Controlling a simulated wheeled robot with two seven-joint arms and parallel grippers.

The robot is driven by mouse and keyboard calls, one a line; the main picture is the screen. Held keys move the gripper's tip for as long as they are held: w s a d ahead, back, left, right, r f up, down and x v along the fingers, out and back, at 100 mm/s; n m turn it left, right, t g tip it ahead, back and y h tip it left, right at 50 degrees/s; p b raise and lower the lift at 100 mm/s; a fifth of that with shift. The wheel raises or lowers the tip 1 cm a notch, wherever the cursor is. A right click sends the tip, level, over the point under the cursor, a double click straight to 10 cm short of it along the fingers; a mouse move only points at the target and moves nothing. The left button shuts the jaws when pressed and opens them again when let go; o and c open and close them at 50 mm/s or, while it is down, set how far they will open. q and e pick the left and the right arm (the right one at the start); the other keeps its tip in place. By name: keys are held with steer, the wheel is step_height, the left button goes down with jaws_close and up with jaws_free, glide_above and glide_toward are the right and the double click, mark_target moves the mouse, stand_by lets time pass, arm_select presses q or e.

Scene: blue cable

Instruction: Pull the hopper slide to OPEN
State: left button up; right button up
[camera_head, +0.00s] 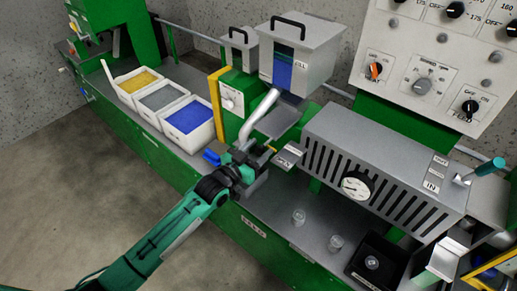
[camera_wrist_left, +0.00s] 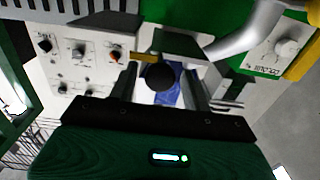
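The grey hopper (camera_head: 303,55) with a blue-filled window stands at top centre in the head view. A small grey plate with a label (camera_head: 288,156) sits below it, just right of my left gripper; I cannot tell surely that it is the slide. My left gripper (camera_head: 262,157) is below the hopper spout. In the left wrist view its fingers (camera_wrist_left: 161,84) stand apart on either side of a round black knob (camera_wrist_left: 160,77), with gaps visible. A short yellow strip (camera_wrist_left: 143,57) shows behind the knob. Whether the fingers touch the knob is unclear. My right gripper is not in view.
Bins of yellow, grey and blue pellets (camera_head: 187,116) stand left of a bent silver pipe (camera_head: 260,118). A slotted grey housing (camera_head: 380,170) with a gauge stands to the right. A control panel (camera_head: 430,75) is behind.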

arm_select(q)
steer(key=shift+s+a+f, duration=0.1)
steer(key=shift+s, duration=0.05)
steer(key=b+v, duration=0.3)
steer(key=v, duration=1)
steer(key=shift+s, duration=0.2)
steer(key=shift+a, duration=0.2)
